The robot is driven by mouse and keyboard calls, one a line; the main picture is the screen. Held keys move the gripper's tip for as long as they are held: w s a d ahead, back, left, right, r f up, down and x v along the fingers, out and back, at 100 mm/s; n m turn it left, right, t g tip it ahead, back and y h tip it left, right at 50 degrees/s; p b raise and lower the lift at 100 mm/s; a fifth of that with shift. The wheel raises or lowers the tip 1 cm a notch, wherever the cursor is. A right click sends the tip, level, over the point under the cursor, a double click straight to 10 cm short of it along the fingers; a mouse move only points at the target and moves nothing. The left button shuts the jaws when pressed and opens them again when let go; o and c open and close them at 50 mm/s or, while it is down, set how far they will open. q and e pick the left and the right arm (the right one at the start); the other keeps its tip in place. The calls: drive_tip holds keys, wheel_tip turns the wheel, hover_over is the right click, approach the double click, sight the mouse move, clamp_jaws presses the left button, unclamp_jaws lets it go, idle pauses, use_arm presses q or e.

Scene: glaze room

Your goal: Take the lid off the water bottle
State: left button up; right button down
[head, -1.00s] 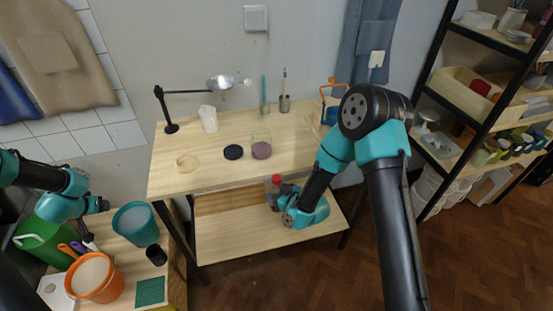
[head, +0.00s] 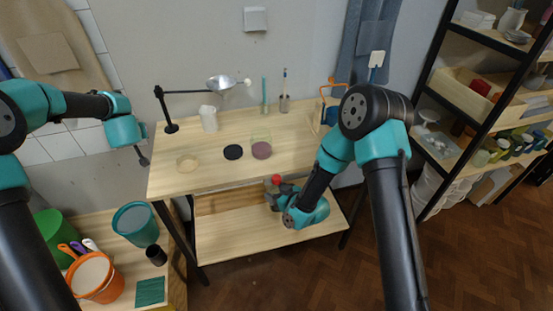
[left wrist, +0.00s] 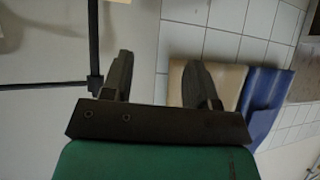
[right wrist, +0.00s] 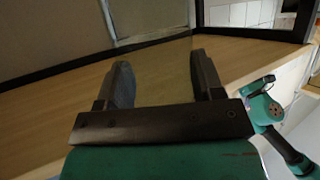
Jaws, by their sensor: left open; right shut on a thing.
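The water bottle (head: 269,188) is a small greyish shape with a red lid (head: 276,179), at the lower shelf under the worktable's front edge. The lid is on top. My right gripper (head: 274,195) is shut on the bottle, below the lid, and partly hides it. In the right wrist view its fingers (right wrist: 158,85) stand apart; the bottle cannot be made out between them. My left gripper (head: 143,160) is open and empty, in the air left of the worktable, well away from the bottle. Its fingers also show in the left wrist view (left wrist: 162,80) with nothing between them.
The worktable (head: 210,178) bears a lamp (head: 220,83), a white cup (head: 208,118), a black disc (head: 233,152) and a jar (head: 262,149) of purple stuff. Teal (head: 135,223) and orange (head: 97,290) buckets stand lower left. The lower shelf (head: 235,235) is otherwise clear.

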use_arm(q)
drive_tip(key=w+d+r+g, duration=0.1)
drive_tip(key=d+r+g, duration=0.15)
drive_tip(key=d, duration=1.45)
drive_tip(key=m+g+h, duration=0.2)
drive_tip(key=g+h, duration=0.2)
drive_tip(key=g, duration=0.3)
hover_over(276, 178)
drive_tip(key=f, duration=0.5)
drive_tip(key=shift+w+a+f, duration=0.2)
drive_tip(key=shift+w+f, duration=0.15)
drive_tip(key=shift+s+d+f, duration=0.2)
drive_tip(key=shift+s+d, duration=0.1)
drive_tip(key=shift+f, duration=4)
drive_tip(key=shift+c, duration=0.2)
